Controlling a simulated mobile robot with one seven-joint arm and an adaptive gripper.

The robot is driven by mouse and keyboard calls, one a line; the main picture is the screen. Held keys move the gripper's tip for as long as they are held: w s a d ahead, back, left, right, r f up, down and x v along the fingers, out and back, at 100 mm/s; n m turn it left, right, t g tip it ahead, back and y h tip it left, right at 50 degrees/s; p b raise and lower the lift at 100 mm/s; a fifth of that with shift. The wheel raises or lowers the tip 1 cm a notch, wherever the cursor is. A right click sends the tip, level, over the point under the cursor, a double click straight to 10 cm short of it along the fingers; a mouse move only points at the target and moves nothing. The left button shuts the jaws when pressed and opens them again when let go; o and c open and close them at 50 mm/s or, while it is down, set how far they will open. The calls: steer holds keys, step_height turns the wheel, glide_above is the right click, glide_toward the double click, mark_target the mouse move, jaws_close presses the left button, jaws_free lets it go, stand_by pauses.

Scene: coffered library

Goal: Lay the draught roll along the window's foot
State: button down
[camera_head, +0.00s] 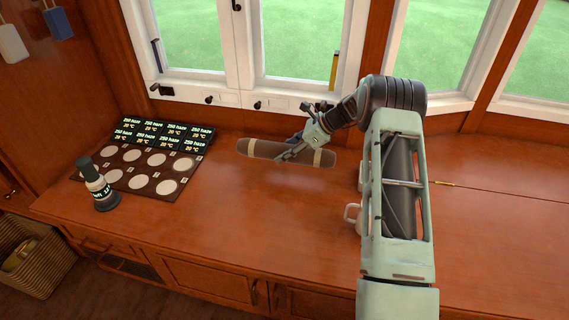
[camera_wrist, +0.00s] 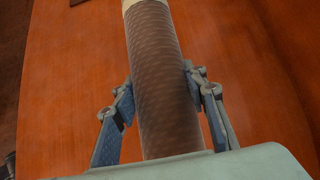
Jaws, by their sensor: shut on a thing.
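The draught roll (camera_head: 262,149) is a brown cylinder with pale bands near its ends. In the head view it lies roughly parallel to the window, a little in front of the window's foot (camera_head: 232,103). I cannot tell whether it touches the counter. My gripper (camera_head: 290,150) is shut on the roll near its middle, reaching in from the right. In the wrist view the roll (camera_wrist: 160,75) runs up between the two fingers (camera_wrist: 158,95), with one pale band at the top edge. The roll's lower end there is hidden by my gripper's body.
A dark board (camera_head: 128,163) with pale discs and several labelled tiles lies at the left of the wooden counter (camera_head: 255,220). A dark and cream bottle-like object (camera_head: 98,188) stands by it. A mug (camera_head: 352,214) is partly hidden by my arm. The counter front is clear.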

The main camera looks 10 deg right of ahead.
mark_target(319, 158)
steer(key=shift+w+d+f+b, duration=0.2)
steer(key=shift+w+f+b, duration=0.4)
steer(key=shift+w+f, duration=1.1)
steer(key=shift+s+f+b, duration=0.1)
steer(key=shift+f+b, duration=0.6)
steer(key=shift+f, duration=0.9)
steer(key=shift+f, duration=0.15)
steer(key=c, duration=1.2)
jaws_free()
steer(key=shift+s+d+r, duration=0.1)
steer(key=shift+d+r, duration=0.1)
steer(key=shift+r, duration=0.2)
steer(key=p+v, duration=0.3)
steer(key=v, duration=0.8)
steer(key=shift+d+r, duration=0.1)
steer(key=shift+d, duration=0.1)
